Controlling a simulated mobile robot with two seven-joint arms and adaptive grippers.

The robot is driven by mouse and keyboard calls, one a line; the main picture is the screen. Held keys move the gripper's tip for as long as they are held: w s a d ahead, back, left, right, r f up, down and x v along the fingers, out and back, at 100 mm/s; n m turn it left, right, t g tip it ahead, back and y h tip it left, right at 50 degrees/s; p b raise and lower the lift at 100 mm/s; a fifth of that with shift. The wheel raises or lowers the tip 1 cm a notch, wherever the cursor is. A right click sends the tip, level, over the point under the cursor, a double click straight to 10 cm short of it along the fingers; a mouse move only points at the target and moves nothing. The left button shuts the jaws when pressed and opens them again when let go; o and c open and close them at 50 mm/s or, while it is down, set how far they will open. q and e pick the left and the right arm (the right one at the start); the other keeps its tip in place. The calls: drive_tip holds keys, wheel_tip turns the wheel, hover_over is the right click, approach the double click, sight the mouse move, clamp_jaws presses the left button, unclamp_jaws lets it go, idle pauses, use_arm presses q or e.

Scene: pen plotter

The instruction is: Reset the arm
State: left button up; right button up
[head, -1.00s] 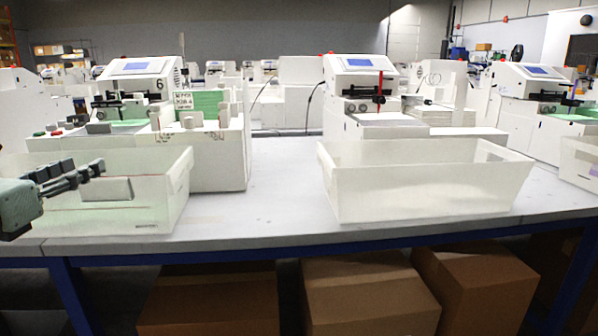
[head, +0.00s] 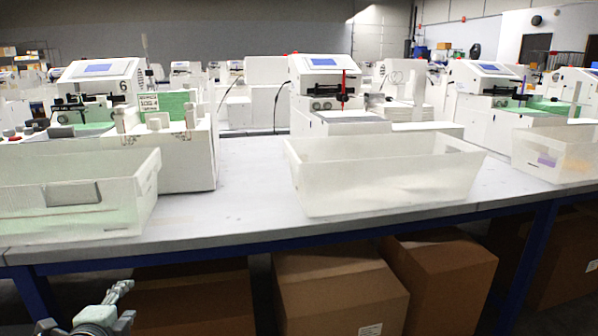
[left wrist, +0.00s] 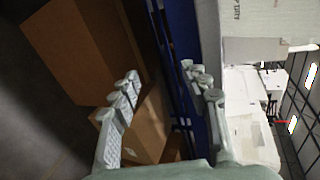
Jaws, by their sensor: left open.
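My left gripper (head: 118,290) shows at the bottom left of the head view, below the table's front edge and in front of the cardboard boxes. Its two fingers stand apart with nothing between them in the left wrist view (left wrist: 165,90). My right gripper is in neither view. Pen plotter machines stand on the table: one marked 6 (head: 100,78) at the left and one with a red upright part (head: 320,75) in the middle.
A white table (head: 240,200) has a blue frame (head: 250,247). White bins stand at its front: left (head: 130,195), middle (head: 370,185) and right (head: 560,150). Cardboard boxes (head: 340,295) sit underneath. The tabletop between the left and middle bins is clear.

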use_arm(q)
drive_tip(key=s+d+f+n+g, duration=0.1)
drive_tip(key=s+f+n+g, duration=0.3)
drive_tip(key=f, duration=0.5)
drive_tip(key=s+d+f+n+g, duration=0.15)
drive_tip(key=s+f+n, duration=0.25)
drive_tip(key=s+f, duration=0.45)
drive_tip(key=s+d+f+n+g+h, duration=0.1)
drive_tip(key=s+d+f+n+g, duration=0.1)
drive_tip(key=s+f, duration=0.4)
drive_tip(key=s+d+f+n+g+h, duration=0.1)
drive_tip(key=s+d+f+n+g, duration=0.2)
drive_tip(key=s+f, duration=0.4)
drive_tip(key=shift+s+d+f+n, duration=0.3)
drive_tip(key=shift+d+f+n, duration=0.1)
drive_tip(key=shift+d+n, duration=0.45)
